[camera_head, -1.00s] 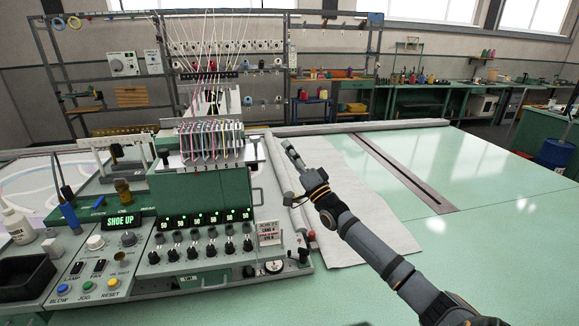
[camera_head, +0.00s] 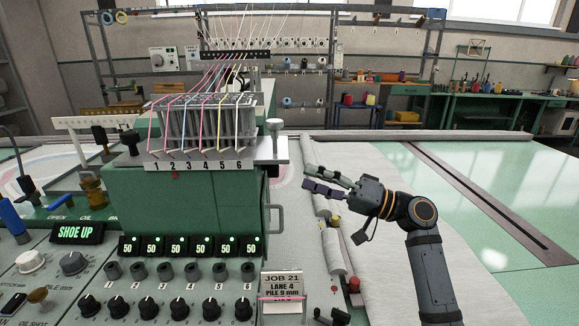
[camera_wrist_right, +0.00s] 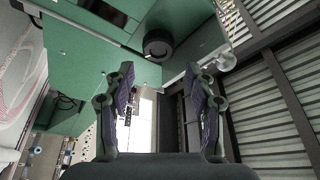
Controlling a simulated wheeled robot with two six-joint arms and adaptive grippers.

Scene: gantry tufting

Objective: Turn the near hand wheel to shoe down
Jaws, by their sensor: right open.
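The green tufting head (camera_head: 208,205) carries a display (camera_head: 77,233) reading SHOE UP. A pale round knob on a post (camera_head: 275,128) stands at its right end. In the right wrist view a black round wheel-like part (camera_wrist_right: 158,44) sits on the green housing, beyond and between the fingers; I cannot tell whether it is the near hand wheel. My right gripper (camera_head: 312,178) is open and empty, right of the head, fingers pointing left towards it and apart from it. It also shows open in the right wrist view (camera_wrist_right: 158,88). My left gripper is out of view.
A side handle (camera_head: 275,220) juts from the head towards my gripper. A JOB 21 card (camera_head: 283,290) stands at the panel's right. Below my arm lie white cloth (camera_head: 385,270) and a roller (camera_head: 333,252). The green table (camera_head: 495,200) is clear at right.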

